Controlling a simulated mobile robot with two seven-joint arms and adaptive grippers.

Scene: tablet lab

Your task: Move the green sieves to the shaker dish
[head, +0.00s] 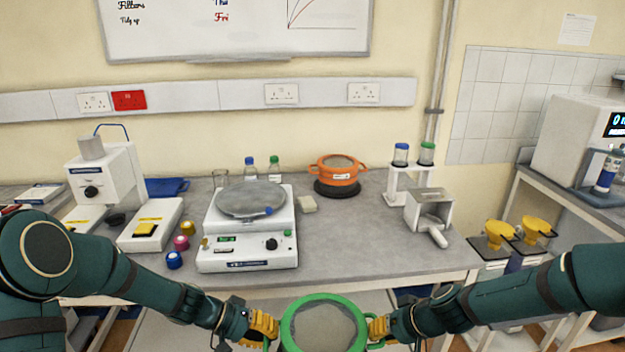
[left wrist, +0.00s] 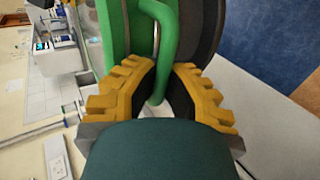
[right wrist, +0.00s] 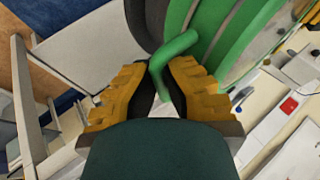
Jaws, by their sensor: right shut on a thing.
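The green sieves (head: 287,327) form a round body with a grey mesh top and a side handle at each end. They are upright and roughly level in front of the bench, at the bottom of the head view. My left gripper (head: 270,327) is closed around the left handle (left wrist: 165,45). My right gripper (head: 376,328) is shut on the right handle (right wrist: 175,48). A dark round part (right wrist: 147,22) shows beside the green body. The grey shaker dish (head: 250,199) lies on the white shaker (head: 247,262), beyond the sieves and left. It looks empty.
Small coloured pots (head: 174,260) sit left of the shaker.

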